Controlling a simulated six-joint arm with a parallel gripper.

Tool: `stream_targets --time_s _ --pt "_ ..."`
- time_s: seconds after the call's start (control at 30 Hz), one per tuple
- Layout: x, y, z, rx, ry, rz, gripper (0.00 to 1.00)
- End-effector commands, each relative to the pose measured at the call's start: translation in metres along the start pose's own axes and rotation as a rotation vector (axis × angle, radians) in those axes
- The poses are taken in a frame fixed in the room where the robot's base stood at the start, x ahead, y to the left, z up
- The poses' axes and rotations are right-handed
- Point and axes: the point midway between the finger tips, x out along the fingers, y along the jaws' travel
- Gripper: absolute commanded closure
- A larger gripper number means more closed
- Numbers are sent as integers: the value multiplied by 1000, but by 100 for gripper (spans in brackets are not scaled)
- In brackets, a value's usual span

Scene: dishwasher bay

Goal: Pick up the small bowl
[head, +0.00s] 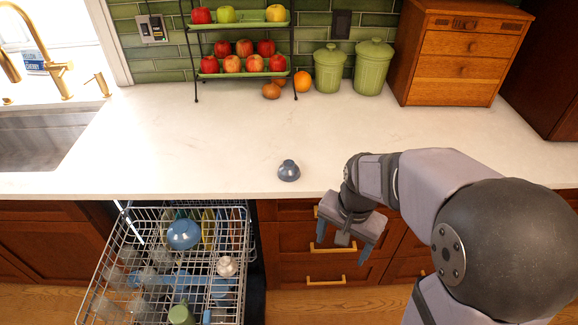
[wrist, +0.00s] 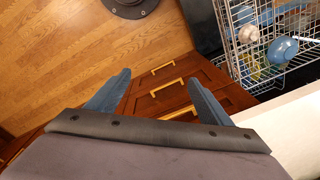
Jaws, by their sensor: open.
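A small blue-grey bowl-like piece (head: 289,171) sits on the white counter near its front edge, and looks upside down. A larger blue rounded bowl (head: 184,234) lies in the dishwasher's upper rack; it also shows in the wrist view (wrist: 283,50). I cannot tell for sure which is the small bowl. My gripper (head: 343,243) is open and empty, in front of the drawers, to the right of and below the counter piece. Its two fingers stand apart in the wrist view (wrist: 158,82). The counter piece does not show there.
The pulled-out dishwasher rack (head: 245,262) holds several dishes at the left. A two-tier fruit stand (head: 243,75), green canisters (head: 372,68) and a wooden drawer box (head: 460,55) line the back. The counter (head: 200,140) around the blue-grey piece is clear.

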Motion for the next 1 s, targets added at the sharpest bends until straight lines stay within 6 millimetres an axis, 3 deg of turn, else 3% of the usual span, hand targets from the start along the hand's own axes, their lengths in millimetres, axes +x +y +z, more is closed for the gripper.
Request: stream_targets --time_s 0.2,0.5,0.8,1.0 --pt "-17 -56 -47 475 21 -48 26" --pt "-30 -131 -100 1134 4 -131 26" --pt "-37 -200 -137 1752 -70 -208 26" --pt "-37 -228 -149 2021 -123 -234 26"
